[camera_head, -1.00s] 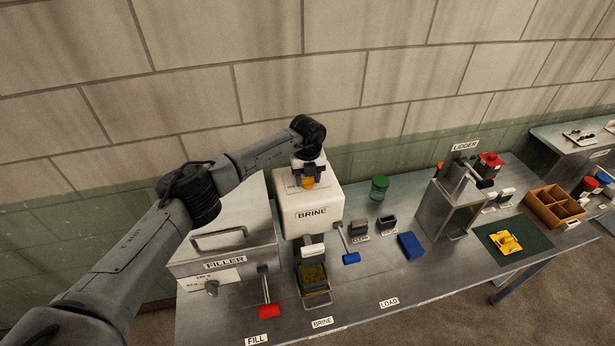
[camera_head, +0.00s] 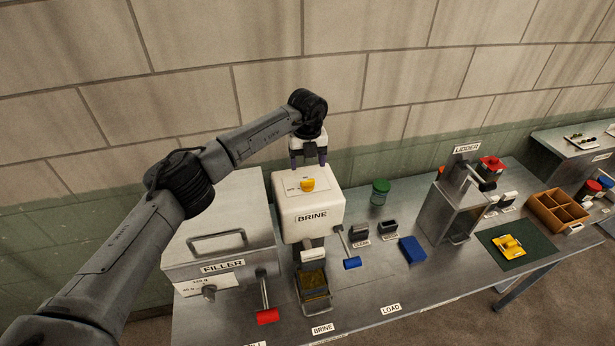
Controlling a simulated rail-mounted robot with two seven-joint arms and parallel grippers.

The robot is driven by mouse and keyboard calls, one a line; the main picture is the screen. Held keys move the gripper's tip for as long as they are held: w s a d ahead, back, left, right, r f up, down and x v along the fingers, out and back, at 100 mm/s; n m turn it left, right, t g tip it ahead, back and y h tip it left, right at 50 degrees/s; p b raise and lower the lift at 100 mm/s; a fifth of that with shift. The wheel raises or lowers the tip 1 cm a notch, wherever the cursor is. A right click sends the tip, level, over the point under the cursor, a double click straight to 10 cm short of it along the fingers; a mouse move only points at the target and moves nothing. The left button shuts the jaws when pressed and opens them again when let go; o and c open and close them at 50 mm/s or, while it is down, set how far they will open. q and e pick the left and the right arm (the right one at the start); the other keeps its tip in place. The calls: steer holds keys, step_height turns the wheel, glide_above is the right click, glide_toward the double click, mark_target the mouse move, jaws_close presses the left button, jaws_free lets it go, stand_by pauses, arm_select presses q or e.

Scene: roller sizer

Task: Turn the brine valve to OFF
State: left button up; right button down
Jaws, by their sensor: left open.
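The brine valve is a yellow knob (camera_head: 307,184) on a labelled plate on top of the white BRINE box (camera_head: 308,215). The knob's long side looks roughly left to right; the small lettering around it is too small to read surely. My left gripper (camera_head: 309,163) is open and empty, pointing down above and behind the knob, apart from it. My right gripper is not in view.
A blue-handled lever (camera_head: 351,262) hangs at the box's right side. A metal basket (camera_head: 314,287) stands below its front. The FILLER box (camera_head: 218,225) with a red-handled lever (camera_head: 266,315) is to the left. A green-lidded jar (camera_head: 380,191) stands right.

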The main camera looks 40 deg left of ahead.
arm_select(q)
step_height(320, 180, up, 7)
steer(key=b, duration=0.1)
steer(key=shift+f, duration=0.15)
stand_by(0.6)
